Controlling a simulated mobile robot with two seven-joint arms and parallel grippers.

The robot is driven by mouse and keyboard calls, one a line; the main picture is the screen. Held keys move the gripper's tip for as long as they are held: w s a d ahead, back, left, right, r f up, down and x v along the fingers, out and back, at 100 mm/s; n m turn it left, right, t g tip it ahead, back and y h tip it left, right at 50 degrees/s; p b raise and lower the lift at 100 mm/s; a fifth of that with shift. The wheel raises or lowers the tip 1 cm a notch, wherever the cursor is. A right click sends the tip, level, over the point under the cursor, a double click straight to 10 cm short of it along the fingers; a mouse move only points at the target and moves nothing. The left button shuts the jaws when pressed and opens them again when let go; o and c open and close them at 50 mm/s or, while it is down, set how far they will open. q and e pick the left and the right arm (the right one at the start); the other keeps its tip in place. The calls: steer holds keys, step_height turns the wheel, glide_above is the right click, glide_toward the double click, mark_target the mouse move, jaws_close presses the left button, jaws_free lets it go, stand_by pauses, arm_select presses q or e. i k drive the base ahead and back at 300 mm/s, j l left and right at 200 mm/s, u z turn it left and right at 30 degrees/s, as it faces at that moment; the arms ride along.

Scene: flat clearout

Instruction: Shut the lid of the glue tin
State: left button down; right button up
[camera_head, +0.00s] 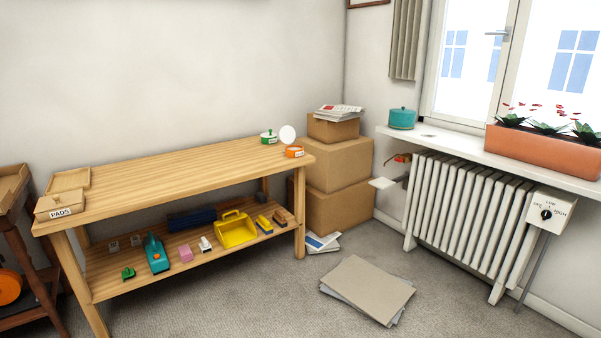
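An orange tin (294,152) with a white label stands near the right end of the wooden workbench. A round white disc (287,134) stands up at its back edge and looks like its raised lid. A green tin (269,137) with a white label and a knob on top stands just left of it, and looks shut. The labels are too small to read, so I cannot tell which tin holds glue. A teal lidded pot (402,118) stands on the windowsill. Neither of my grippers is in view.
The workbench top (185,168) is mostly bare, with a PADS box (60,204) and a tray at its left end. Its lower shelf holds a yellow dustpan (236,230) and several small things. Stacked cartons (337,163) stand behind; flat cardboard (366,288) lies on the floor.

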mark_target(287, 134)
steer(key=i+l+u, duration=0.1)
steer(key=i+u, duration=0.35)
steer(key=i, duration=1.15)
